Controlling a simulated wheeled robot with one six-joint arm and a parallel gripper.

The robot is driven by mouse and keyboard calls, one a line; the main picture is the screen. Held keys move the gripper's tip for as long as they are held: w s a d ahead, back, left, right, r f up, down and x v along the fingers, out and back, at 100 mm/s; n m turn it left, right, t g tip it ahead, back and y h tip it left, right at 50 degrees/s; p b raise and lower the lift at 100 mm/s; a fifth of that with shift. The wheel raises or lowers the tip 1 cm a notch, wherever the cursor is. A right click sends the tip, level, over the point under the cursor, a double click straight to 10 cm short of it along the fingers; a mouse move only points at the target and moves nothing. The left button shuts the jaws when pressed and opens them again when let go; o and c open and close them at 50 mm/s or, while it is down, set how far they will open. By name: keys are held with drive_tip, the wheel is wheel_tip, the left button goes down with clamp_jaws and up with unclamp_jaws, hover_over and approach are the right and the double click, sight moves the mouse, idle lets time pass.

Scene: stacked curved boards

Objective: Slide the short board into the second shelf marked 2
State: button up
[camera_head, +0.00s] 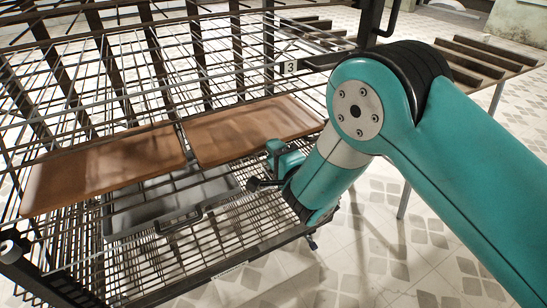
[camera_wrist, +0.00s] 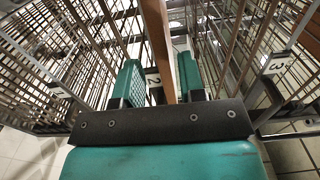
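In the head view a short brown curved board (camera_head: 252,128) lies on a shelf of the wire rack, right of a longer brown board (camera_head: 105,165). My gripper (camera_head: 272,165) is at the short board's front edge. In the wrist view my gripper (camera_wrist: 162,82) has its fingers apart, one on each side of the brown board (camera_wrist: 157,35), seen edge-on. A gap shows between the left finger and the board; the board is close to the right finger, and contact is unclear. The label 2 (camera_wrist: 153,77) shows partly behind that gap.
The label 3 (camera_head: 290,66) is on the shelf bar above; it also shows in the wrist view (camera_wrist: 277,65). A grey tray (camera_head: 170,204) lies below the boards. Wire shelves and bars surround my gripper. A slatted bench (camera_head: 480,58) stands at the back right. Tiled floor is open front right.

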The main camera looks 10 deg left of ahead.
drive_tip(key=shift+s+d+f+b, duration=0.15)
drive_tip(key=shift+s+d+b, duration=0.25)
drive_tip(key=shift+b, duration=1.05)
drive_tip(key=shift+s+d+b, duration=0.1)
drive_tip(key=shift+s+b, duration=0.15)
drive_tip(key=shift+b, duration=0.2)
drive_tip(key=shift+o, duration=0.4)
drive_tip(key=o, duration=0.5)
drive_tip(key=shift+s+d+b, duration=0.1)
drive_tip(key=shift+s+b, duration=0.05)
drive_tip(key=shift+b, duration=0.2)
